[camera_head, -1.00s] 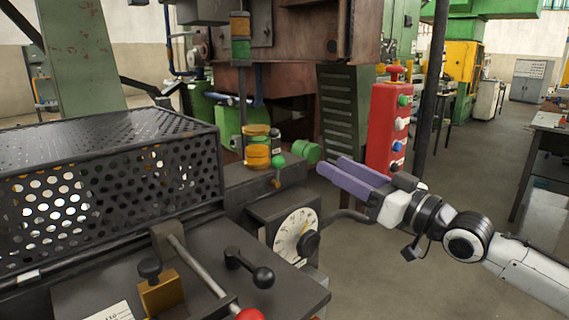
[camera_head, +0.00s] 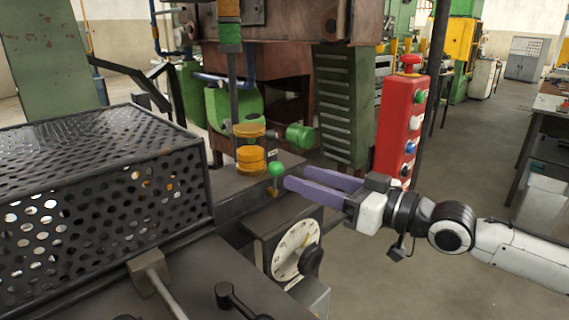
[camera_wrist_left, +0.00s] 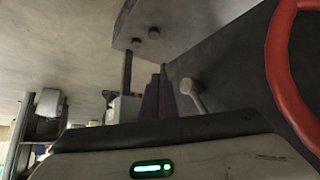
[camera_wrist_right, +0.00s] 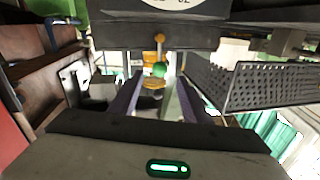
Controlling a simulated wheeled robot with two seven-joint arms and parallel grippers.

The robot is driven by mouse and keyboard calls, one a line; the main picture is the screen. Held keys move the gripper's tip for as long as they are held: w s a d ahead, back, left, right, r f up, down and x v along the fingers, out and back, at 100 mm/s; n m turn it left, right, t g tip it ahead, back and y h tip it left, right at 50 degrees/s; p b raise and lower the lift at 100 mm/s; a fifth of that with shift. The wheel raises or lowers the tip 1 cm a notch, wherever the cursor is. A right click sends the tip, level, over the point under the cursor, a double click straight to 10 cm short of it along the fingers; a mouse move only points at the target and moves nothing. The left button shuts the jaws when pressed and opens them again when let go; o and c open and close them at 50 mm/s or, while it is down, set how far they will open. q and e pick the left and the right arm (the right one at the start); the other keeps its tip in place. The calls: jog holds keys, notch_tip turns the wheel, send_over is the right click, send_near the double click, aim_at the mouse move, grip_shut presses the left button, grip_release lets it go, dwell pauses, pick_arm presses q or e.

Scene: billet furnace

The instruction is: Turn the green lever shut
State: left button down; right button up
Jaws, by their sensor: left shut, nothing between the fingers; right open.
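The green lever (camera_head: 275,169) is a small green ball on a short brass-coloured stem, upright on the dark machine in the head view. In the right wrist view its ball (camera_wrist_right: 159,70) appears between the two finger lines. My right gripper (camera_head: 297,178), with purple fingers, is open and just right of the ball, apparently short of touching it. The fingers also frame it in the right wrist view (camera_wrist_right: 160,82). My left gripper (camera_wrist_left: 155,98) shows only in the left wrist view, with its purple fingers together and empty.
A dial gauge (camera_head: 296,250) with a black knob sits below the lever. Yellow-orange cylinders (camera_head: 250,160) and a green cylinder (camera_head: 299,137) stand behind it. A perforated black cover (camera_head: 100,190) lies left. A red button box (camera_head: 402,125) stands behind my right wrist. A red ring (camera_wrist_left: 283,70) edges the left wrist view.

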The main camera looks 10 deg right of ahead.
aim_at(282, 171)
jog(key=p+x, duration=0.1)
jog(key=x, duration=0.5)
grip_shut()
